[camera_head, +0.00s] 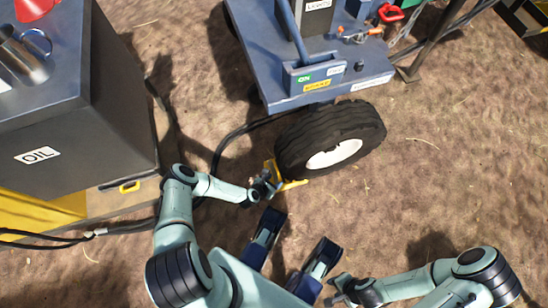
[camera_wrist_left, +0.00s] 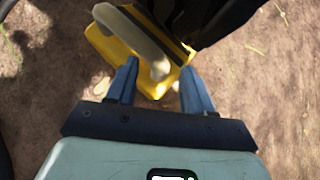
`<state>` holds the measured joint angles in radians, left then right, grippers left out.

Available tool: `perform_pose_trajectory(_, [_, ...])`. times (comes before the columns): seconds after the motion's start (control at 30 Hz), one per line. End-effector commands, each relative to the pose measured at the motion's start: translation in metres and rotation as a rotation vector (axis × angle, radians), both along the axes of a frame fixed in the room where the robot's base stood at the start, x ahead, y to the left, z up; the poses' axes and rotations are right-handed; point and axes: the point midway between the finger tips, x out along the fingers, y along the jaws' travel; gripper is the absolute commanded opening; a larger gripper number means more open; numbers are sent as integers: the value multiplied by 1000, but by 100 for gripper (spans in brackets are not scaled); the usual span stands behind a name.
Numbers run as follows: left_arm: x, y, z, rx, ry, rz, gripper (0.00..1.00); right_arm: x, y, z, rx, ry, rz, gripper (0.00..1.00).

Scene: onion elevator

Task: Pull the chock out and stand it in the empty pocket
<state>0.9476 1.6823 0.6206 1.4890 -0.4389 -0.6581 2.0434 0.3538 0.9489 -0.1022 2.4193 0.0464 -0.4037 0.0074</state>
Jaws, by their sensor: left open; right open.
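The yellow chock (camera_head: 291,185) is on the ground against the tire (camera_head: 331,138) of the blue cart. In the left wrist view the chock (camera_wrist_left: 103,45) has a pale bar-shaped handle (camera_wrist_left: 145,38) and a dark stripe. My left gripper (camera_head: 270,184) is at the chock, partly covering it in the head view. In the left wrist view its open fingers (camera_wrist_left: 160,75) are on either side of the handle's near end; contact is not clear. My right gripper (camera_head: 338,290) is open and empty at the bottom, well away from the chock. I cannot make out an empty pocket.
The blue cart (camera_head: 285,90) stands above the tire with a labelled switch box. A dark cabinet (camera_head: 100,120) marked OIL stands at the left, with a metal jug on top. A black hose (camera_head: 228,140) runs between them. The dirt ground (camera_head: 440,160) at the right is clear.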

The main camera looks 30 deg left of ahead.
Motion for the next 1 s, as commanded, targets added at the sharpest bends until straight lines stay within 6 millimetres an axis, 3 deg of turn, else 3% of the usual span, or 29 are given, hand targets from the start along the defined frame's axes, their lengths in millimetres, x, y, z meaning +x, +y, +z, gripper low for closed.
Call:
perform_pose_trajectory(0.37, [3, -1, -3, -1, 1, -1, 52, -4, -1, -1, 1, 13, -2, 43])
perform_pose_trajectory(0.5, [3, -1, -3, -1, 1, -1, 6, -4, -1, -1, 1, 12, -1, 43])
perform_pose_trajectory(0.53, [3, -1, -3, -1, 0, -1, 0, -4, 0, -1, 1, 12, -1, 43])
perform_pose_trajectory(1.0, [3, -3, -2, -1, -1, -9, 0, -3, 0, -1, 1, 11, -1, 43])
